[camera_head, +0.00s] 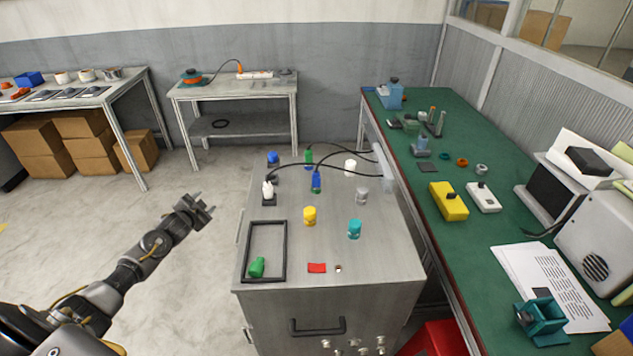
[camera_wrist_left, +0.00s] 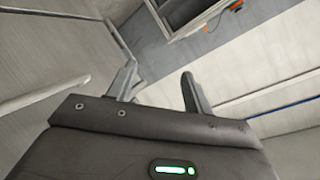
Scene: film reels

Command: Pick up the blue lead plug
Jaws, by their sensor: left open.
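The blue lead plug (camera_head: 316,183) stands upright on top of the grey metal cabinet (camera_head: 290,210), near its middle, with a black lead running from it toward the right. My left gripper (camera_head: 203,208) is open and empty over the floor, left of the cabinet and well apart from the plug. In the left wrist view its two fingers (camera_wrist_left: 158,84) are spread with nothing between them, and the plug does not show there. My right gripper is not in view.
Near the plug stand a green plug (camera_head: 309,157), a blue-topped item (camera_head: 272,159), a white item (camera_head: 268,188) and a yellow cylinder (camera_head: 309,216). A black frame (camera_head: 249,235) lies at the cabinet's left front. A green-topped bench (camera_head: 440,160) stands close on the right.

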